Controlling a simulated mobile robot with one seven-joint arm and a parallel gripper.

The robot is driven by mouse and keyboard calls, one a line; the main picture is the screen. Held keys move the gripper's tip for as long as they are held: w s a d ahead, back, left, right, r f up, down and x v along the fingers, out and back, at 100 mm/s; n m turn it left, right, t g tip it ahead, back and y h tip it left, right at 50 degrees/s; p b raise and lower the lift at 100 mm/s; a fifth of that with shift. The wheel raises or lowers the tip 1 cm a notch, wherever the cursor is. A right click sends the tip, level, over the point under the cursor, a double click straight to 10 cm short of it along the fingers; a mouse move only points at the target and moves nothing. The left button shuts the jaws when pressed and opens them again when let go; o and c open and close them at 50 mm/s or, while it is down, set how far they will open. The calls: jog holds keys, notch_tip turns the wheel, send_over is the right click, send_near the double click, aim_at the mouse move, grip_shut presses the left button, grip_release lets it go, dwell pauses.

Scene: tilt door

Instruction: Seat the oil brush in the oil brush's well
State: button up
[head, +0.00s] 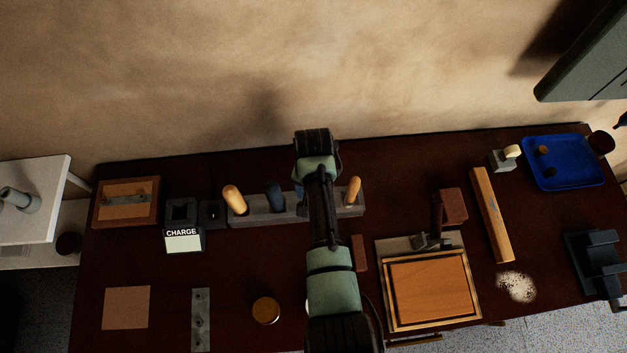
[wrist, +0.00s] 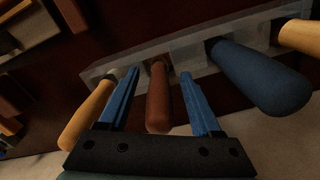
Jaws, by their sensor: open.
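A grey rack (head: 294,214) stands near the back of the table and holds upright handled tools; it also shows in the wrist view (wrist: 185,52). A reddish-brown handle (wrist: 159,100) stands in it, hidden by my arm in the head view. No label tells which tool is the oil brush or which slot is its well. My gripper (wrist: 159,73) is open, its two blue fingers on either side of the brown handle, with gaps visible. A blue handle (wrist: 258,78) is to the right and a yellow handle (wrist: 86,115) to the left.
Another yellow handle (head: 233,199) stands at the rack's left end. A CHARGE box (head: 183,241) is left of the rack. A wooden board in a frame (head: 430,288), a wooden bar (head: 491,214) and a blue tray (head: 564,164) lie right. The wall is close behind.

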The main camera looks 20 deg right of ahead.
notch_tip(320, 180, up, 12)
jog(key=shift+f+b, duration=0.1)
jog(key=shift+b, duration=0.25)
dwell(0.5)
